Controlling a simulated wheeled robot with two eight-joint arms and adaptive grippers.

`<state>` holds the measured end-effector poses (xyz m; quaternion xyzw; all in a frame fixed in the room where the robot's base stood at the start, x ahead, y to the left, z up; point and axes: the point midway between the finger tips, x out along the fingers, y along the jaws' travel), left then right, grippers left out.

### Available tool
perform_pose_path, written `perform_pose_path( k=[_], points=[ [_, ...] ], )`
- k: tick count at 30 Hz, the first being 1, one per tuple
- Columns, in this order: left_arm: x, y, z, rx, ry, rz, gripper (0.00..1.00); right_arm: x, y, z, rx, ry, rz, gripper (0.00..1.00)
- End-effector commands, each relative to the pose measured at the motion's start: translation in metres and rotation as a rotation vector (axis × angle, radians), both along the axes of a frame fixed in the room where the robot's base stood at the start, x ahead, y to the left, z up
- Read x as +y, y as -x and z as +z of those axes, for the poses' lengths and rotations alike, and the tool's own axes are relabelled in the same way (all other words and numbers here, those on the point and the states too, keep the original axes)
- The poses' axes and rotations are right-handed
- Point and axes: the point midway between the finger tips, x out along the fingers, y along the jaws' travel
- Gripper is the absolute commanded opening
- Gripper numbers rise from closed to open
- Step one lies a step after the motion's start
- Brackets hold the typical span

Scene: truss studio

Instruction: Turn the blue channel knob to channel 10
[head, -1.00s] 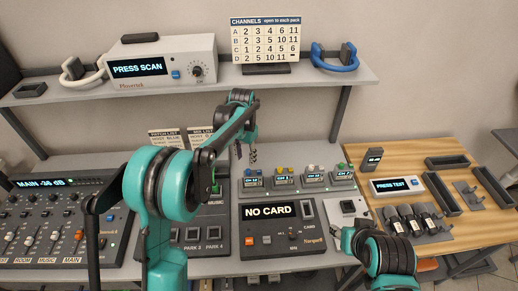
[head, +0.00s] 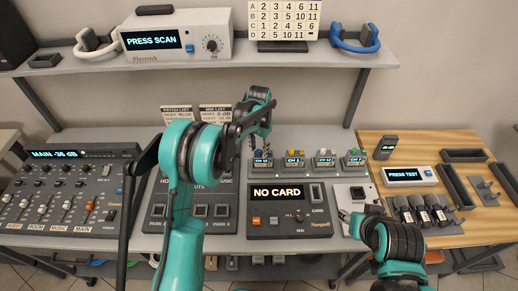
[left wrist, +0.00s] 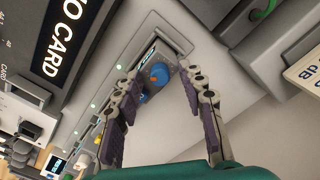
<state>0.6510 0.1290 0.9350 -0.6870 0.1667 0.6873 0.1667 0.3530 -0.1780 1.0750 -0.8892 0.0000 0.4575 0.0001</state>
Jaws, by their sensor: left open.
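The blue channel knob (left wrist: 158,75) is a round blue cap on a small grey pack; the left wrist view shows it between and beyond my left gripper's fingers. My left gripper (left wrist: 172,92) is open, with a segmented purple-padded finger on each side and nothing held. In the head view my left gripper (head: 262,146) hangs at the leftmost pack (head: 262,163) of the row, largely hiding its knob. Whether the fingers touch the knob is not clear. That pack's display is small, seemingly CH 12. My right gripper (head: 345,214) is low beside the white pad; its jaws are unclear.
The NO CARD console (head: 288,212) lies in front. A channel chart (head: 284,20) stands on the shelf behind. A mixer (head: 62,190) is left, a wooden table (head: 463,211) right.

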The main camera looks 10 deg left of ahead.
Motion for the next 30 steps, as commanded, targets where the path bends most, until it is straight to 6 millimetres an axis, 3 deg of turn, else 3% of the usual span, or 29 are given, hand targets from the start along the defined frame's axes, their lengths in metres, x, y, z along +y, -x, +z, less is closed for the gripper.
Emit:
perform_pose_path(
  k=[1, 5, 17, 30],
  points=[
    [0.0, 0.0, 0.0002, 0.0, 0.0, 0.0, 0.35, 0.0, 0.0, 0.0001, 0.0, 0.0, 0.0, 0.4],
    [0.0, 0.0, 0.0003, 0.0, 0.0, 0.0, 0.01, 0.0, 0.0, 0.0001, 0.0, 0.0, 0.0, 0.4],
    [0.0, -0.0001, 0.0003, 0.0, 0.0, 0.033, 0.0, 0.0, 0.0, -0.0001, 0.0, 0.0, 0.0, 0.4],
    [0.0002, -0.0002, 0.0003, 0.0, 0.0, 0.336, 0.0, 0.0, 0.0, -0.0011, 0.0, 0.0, 0.0, 0.4]
  ],
)
